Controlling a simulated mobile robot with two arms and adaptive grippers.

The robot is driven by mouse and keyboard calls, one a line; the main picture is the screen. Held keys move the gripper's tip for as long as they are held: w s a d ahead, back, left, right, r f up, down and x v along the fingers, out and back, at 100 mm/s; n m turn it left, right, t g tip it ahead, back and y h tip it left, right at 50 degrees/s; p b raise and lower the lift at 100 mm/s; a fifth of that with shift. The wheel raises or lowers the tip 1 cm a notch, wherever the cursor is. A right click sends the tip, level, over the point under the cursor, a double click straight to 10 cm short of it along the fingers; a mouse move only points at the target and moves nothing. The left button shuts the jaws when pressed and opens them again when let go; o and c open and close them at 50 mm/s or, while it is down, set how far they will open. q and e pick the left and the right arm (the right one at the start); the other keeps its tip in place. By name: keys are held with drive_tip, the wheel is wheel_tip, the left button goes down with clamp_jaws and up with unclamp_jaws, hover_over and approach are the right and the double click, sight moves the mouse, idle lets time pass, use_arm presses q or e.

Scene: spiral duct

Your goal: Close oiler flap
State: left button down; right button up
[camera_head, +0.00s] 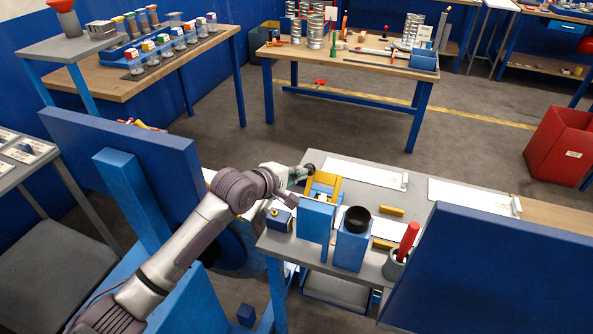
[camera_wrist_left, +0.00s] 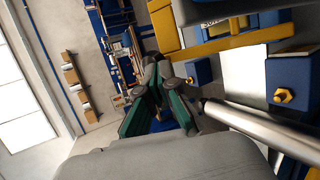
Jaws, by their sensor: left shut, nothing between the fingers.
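I cannot tell for certain which part is the oiler flap. A yellow frame (camera_head: 323,186) stands behind the blue blocks on the grey bench, and yellow bars (camera_wrist_left: 232,44) also show in the left wrist view. A small blue box with a brass knob (camera_head: 279,217) sits at the bench's left end; blue boxes with brass nuts (camera_wrist_left: 283,96) show in the wrist view. My left gripper (camera_head: 308,169) is beside the yellow frame, at its upper left. My right gripper is out of view.
The grey bench (camera_head: 418,187) also carries a blue block with a black ring (camera_head: 357,219), a red-handled tool in a grey cup (camera_head: 407,241) and white plates (camera_head: 365,172). A metal rod (camera_wrist_left: 240,115) lies close right of the gripper. A wooden table (camera_head: 350,65) stands behind.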

use_arm(q)
drive_tip(key=w+d+g+y+p, duration=0.1)
drive_tip(key=w+g+p, duration=0.1)
drive_tip(key=p, duration=0.1)
drive_tip(key=shift+w+d, duration=0.1)
drive_tip(key=shift+d, duration=0.1)
drive_tip(key=w+d+f+b, duration=0.1)
drive_tip(key=w+f+b, duration=0.1)
drive_tip(key=w+f, duration=0.3)
drive_tip(key=shift+w+d+f+n+b, duration=0.15)
drive_tip(key=shift+w+f+n+b, duration=0.15)
drive_tip(key=shift+f+b, duration=0.15)
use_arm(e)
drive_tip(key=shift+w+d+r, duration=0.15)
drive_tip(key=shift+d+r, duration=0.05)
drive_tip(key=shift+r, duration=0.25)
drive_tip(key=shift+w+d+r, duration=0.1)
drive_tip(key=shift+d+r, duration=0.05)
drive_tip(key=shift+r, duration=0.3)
use_arm(q)
drive_tip(key=shift+s+f, duration=0.1)
drive_tip(key=shift+f, duration=0.05)
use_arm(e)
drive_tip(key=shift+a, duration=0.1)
